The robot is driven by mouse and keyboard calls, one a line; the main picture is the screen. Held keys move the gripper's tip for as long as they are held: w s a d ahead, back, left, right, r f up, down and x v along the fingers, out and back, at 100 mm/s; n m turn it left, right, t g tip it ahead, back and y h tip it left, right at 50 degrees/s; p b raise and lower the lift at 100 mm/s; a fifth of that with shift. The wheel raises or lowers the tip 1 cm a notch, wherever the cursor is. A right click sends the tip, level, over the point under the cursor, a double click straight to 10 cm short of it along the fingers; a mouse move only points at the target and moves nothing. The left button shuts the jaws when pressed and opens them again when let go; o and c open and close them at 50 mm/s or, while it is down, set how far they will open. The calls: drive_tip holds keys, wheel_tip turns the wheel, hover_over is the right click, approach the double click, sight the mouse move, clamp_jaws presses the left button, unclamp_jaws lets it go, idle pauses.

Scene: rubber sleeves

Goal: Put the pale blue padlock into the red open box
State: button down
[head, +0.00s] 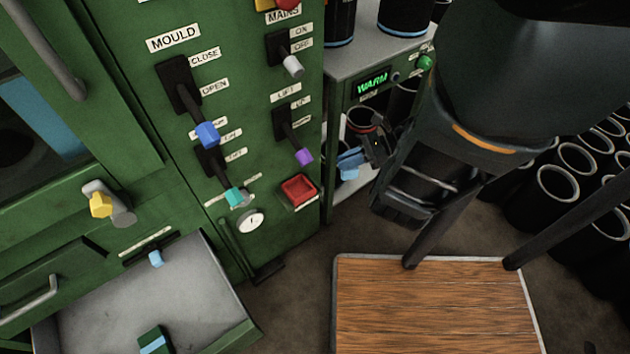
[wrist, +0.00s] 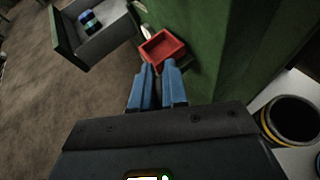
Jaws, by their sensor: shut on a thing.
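The red open box (head: 298,190) is fixed low on the green machine's front, to the right of the round dial. In the wrist view the red box (wrist: 163,47) lies just beyond my fingertips, its open top facing up. My gripper (head: 349,165) is right of the box and apart from it in the head view. Its two blue fingers (wrist: 159,75) are close together. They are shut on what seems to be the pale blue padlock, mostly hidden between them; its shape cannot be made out.
An open grey drawer (head: 190,290) holds a dark green block with a blue band (head: 154,342). Levers with coloured knobs stick out above the box. A warming cabinet (head: 345,95) stands behind my gripper. Black sleeves (head: 560,190) stand at right, and a wooden top (head: 430,305) is in front.

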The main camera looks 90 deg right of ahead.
drive_tip(key=shift+s+d+n+y, duration=0.2)
drive_tip(key=shift+s+d+y, duration=0.05)
drive_tip(key=shift+s, duration=0.25)
drive_tip(key=shift+s+d+n+y, duration=0.2)
drive_tip(key=shift+s+d+y, duration=0.05)
drive_tip(key=shift+s, duration=0.2)
drive_tip(key=shift+w+a+b, duration=0.25)
drive_tip(key=shift+w+b, duration=0.05)
drive_tip(key=shift+w, duration=0.45)
drive_tip(key=shift+w+a+b, duration=0.2)
drive_tip(key=shift+w+b, duration=0.1)
drive_tip(key=shift+w, duration=0.4)
drive_tip(key=w+b, duration=0.3)
drive_tip(key=b, duration=0.8)
hover_over(295, 192)
wheel_tip(295, 192, down, 3)
drive_tip(key=shift+d+f, duration=0.1)
drive_tip(key=shift+f, duration=0.25)
drive_tip(key=c, duration=1.4)
unclamp_jaws()
drive_tip(key=shift+f, duration=0.15)
